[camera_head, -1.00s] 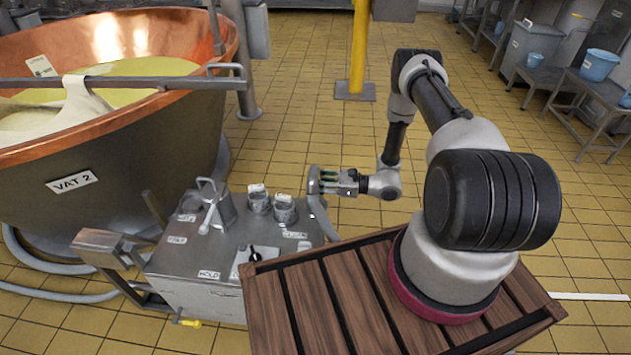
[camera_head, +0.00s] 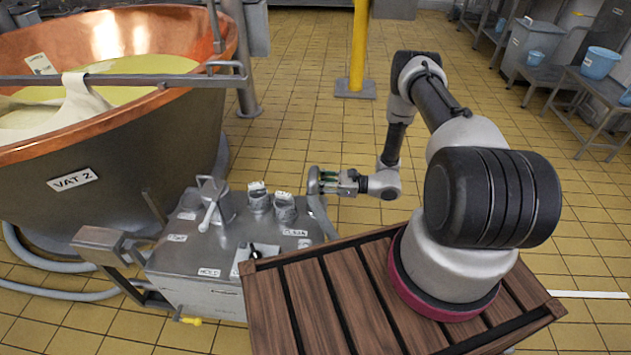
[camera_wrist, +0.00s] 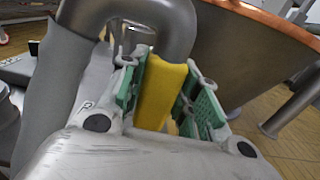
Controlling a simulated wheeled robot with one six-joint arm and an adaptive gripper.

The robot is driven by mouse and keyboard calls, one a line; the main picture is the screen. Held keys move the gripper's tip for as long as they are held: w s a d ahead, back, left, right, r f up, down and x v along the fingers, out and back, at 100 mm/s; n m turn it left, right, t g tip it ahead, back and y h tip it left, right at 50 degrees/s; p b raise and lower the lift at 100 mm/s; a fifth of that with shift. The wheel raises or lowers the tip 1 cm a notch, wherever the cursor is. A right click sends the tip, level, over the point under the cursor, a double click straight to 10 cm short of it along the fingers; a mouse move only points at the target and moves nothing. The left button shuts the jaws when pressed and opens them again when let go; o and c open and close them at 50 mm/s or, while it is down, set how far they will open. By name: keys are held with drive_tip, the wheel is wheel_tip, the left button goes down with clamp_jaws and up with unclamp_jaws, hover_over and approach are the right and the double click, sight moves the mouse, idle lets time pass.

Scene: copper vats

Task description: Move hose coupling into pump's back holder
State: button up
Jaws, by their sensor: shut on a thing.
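The hose coupling (camera_wrist: 181,24) is a grey bent metal pipe with a yellow grip (camera_wrist: 160,95), seen in the wrist view. My gripper (camera_wrist: 158,92) is shut on the yellow grip, between its green pads. In the head view my gripper (camera_head: 324,181) is at the far right edge of the pump (camera_head: 205,250), a grey metal box, with the grey hose (camera_head: 321,214) hanging below it. Two labelled cup-like holders (camera_head: 258,200) (camera_head: 285,208) stand on the pump top, left of my gripper. The coupling is apart from them. The head view does not show clearly which is the back holder.
A copper vat (camera_head: 130,125) marked VAT 2 stands at the left behind the pump. A lever (camera_head: 212,206) rises from the pump top. A yellow post (camera_head: 357,50) stands behind. The tiled floor beyond my gripper is clear.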

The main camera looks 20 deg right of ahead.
drive_tip(key=o, duration=1.2)
drive_tip(key=shift+d, duration=0.1)
